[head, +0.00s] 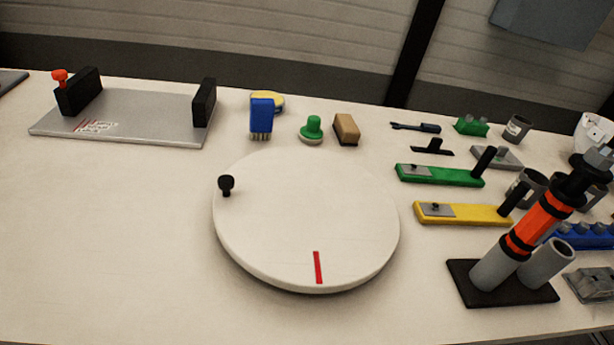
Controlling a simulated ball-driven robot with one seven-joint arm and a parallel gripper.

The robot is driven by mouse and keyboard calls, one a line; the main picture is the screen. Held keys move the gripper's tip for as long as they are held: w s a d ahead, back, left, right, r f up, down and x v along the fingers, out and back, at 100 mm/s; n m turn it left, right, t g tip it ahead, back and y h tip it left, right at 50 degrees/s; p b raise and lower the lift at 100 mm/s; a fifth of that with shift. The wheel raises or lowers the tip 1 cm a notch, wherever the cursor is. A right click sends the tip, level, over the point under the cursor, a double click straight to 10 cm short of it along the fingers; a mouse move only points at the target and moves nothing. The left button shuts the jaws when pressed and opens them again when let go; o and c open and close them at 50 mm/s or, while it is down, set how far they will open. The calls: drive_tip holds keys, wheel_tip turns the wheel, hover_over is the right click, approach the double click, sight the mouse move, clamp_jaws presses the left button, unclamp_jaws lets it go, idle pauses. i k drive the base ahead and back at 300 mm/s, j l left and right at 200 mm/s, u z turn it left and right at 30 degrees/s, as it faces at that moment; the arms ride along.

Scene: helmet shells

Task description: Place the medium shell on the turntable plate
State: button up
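The turntable plate (305,220) is a round white disc in the middle of the table. It has a red stripe near its front edge and a black knob (226,184) on its left side. Its top is otherwise bare. I cannot make out a medium shell; a white rounded object (594,131), cut off at the right edge, may be a shell, but I cannot tell. My gripper is not in view.
A grey metal plate with black uprights (140,118) stands at the back left. Brushes, blocks, green and yellow sanding tools (462,213) and a holder with an orange-black tool (532,226) crowd the right. The table's front left is clear.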

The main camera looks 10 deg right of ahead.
sight(310, 201)
drive_tip(key=i, duration=1.05)
